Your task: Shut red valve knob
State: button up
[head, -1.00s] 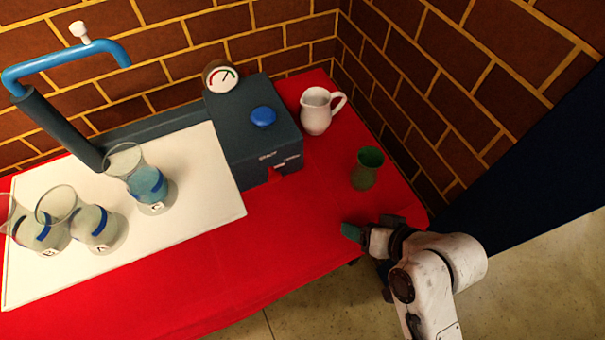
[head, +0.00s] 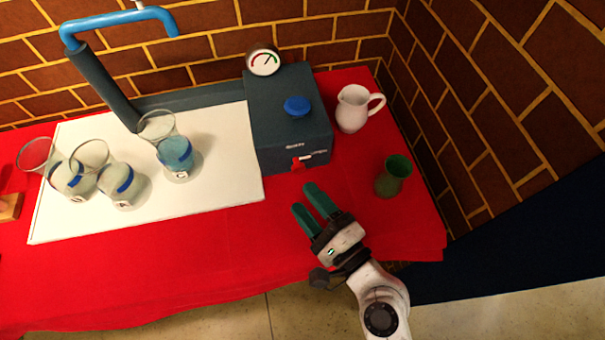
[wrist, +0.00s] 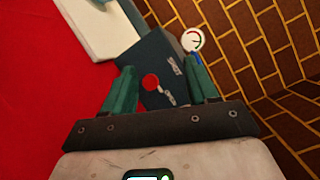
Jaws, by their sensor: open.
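The red valve knob (head: 298,163) is on the front of the dark grey box (head: 285,135), low near its front edge. In the wrist view the red knob (wrist: 150,82) shows between my fingers, some way beyond them. My gripper (head: 312,199) has green fingers. It is open and empty, over the red cloth in front of the box, and apart from the knob. The wrist view shows the open gripper (wrist: 164,88) at its lower middle.
A blue knob (head: 297,106) and a gauge (head: 263,61) top the box. A white pitcher (head: 352,108) and a green cup (head: 393,176) stand to its right. Several glass flasks stand on the white board (head: 225,185) at left. The red cloth (head: 220,235) before it is clear.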

jog(key=m+t, duration=0.2)
jog(key=m, duration=0.3)
jog(key=m+t+h, duration=0.1)
jog(key=m+h, duration=0.6)
jog(key=m, duration=0.6)
send_near(299, 171)
jog(key=p+x, duration=0.2)
jog(key=x, duration=0.6)
jog(key=shift+w, duration=0.15)
jog(key=c, duration=1)
jog(key=shift+c, duration=0.2)
